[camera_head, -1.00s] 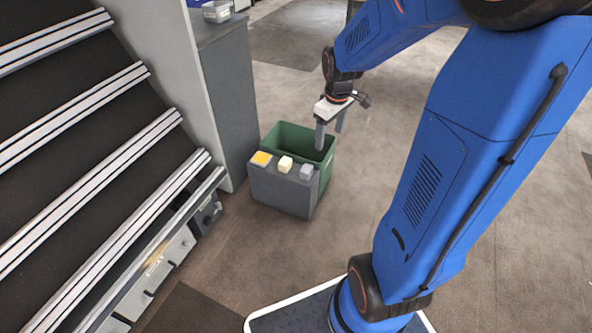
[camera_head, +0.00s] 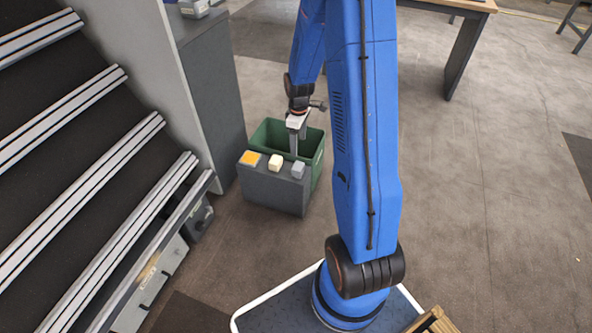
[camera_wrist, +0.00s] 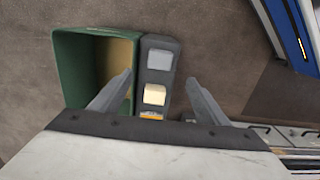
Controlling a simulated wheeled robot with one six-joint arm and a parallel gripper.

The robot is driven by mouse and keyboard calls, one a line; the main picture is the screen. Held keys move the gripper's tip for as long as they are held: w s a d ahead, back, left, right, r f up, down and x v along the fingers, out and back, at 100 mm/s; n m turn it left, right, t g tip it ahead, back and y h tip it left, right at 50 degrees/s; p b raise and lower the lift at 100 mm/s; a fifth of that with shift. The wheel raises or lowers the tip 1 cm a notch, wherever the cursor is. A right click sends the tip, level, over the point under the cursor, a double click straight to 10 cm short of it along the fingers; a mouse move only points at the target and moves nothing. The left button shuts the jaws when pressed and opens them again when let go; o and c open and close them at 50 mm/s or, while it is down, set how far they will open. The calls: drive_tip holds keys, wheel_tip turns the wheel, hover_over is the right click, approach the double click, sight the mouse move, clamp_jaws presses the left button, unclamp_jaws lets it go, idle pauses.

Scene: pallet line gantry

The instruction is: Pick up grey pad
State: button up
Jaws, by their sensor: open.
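The grey pad (camera_head: 298,170) lies at the right end of the top of a dark grey block (camera_head: 270,194). In the wrist view the grey pad (camera_wrist: 160,59) is at the far end of the block, beyond a cream pad (camera_wrist: 154,95). My gripper (camera_head: 295,150) hangs above the area between the block and the green bin. In the wrist view my gripper (camera_wrist: 160,82) has its fingers wide apart, one toward the bin side and one past the block. Nothing is between the fingertips at their level; the pads show below.
A green bin (camera_head: 318,158) stands right behind the block. An orange-topped pad (camera_head: 250,158) and the cream pad (camera_head: 275,162) share the block top. A slanted rack (camera_head: 90,150) and a grey panel stand at left. Open floor (camera_head: 480,200) lies at right.

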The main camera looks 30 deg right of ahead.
sight(298, 166)
wheel_tip(298, 166, down, 16)
drive_tip(key=shift+r, duration=0.15)
idle(0.7)
drive_tip(key=shift+c, duration=0.6)
drive_tip(key=c, duration=1)
